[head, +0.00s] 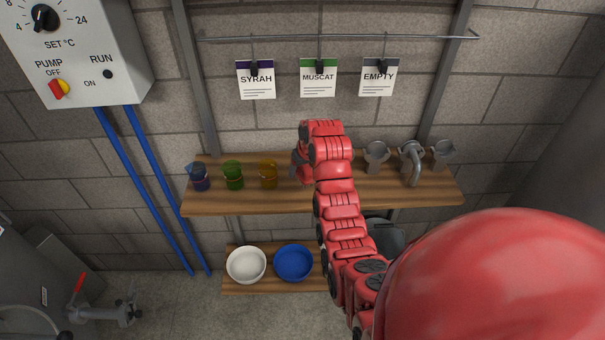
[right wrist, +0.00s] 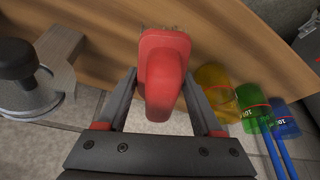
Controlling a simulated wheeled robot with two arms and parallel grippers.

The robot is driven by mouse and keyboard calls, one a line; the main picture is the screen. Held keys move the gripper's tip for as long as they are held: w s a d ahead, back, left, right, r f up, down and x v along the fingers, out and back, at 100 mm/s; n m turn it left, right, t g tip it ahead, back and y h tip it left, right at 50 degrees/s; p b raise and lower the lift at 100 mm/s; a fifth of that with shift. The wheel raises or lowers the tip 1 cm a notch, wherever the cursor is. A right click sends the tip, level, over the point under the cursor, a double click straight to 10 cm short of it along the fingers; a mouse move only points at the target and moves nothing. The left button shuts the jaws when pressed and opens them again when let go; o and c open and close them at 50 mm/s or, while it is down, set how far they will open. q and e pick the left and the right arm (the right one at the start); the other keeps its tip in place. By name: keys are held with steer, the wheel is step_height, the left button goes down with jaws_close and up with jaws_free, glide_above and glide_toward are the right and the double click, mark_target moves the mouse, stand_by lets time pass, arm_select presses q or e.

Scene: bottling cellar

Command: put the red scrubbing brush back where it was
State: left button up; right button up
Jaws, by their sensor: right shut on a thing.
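The red scrubbing brush (right wrist: 163,75) is between the two fingers of my right gripper (right wrist: 160,88) in the right wrist view. The gripper is shut on it, and its bristles show at the top, against the wooden upper shelf (head: 240,204). I cannot tell whether the bristles touch the board. In the head view my right arm reaches to the middle of this shelf, between the amber cup (head: 268,175) and the metal fittings (head: 376,157). The arm mostly hides the brush and fingers there. My left gripper is not in view.
A green cup (head: 233,175) and a blue cup (head: 200,178) stand left of the amber one. A white bowl (head: 246,265) and a blue bowl (head: 293,263) are on the lower shelf. Label cards, including an EMPTY card (head: 378,78), hang from a rail above.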

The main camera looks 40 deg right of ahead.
mark_target(302, 173)
steer(key=shift+w+d+r+p, duration=0.1)
steer(key=shift+w+d+p, duration=0.2)
steer(key=shift+w+d, duration=0.35)
steer(key=shift+w, duration=0.15)
steer(key=shift+f+p, duration=0.45)
steer(key=shift+p, duration=0.05)
step_height(302, 173, down, 2)
steer(key=shift+f+p, duration=0.15)
steer(key=shift+p, duration=0.7)
steer(key=shift+f, duration=0.3)
steer(key=shift+f, duration=0.15)
steer(key=o, duration=1.3)
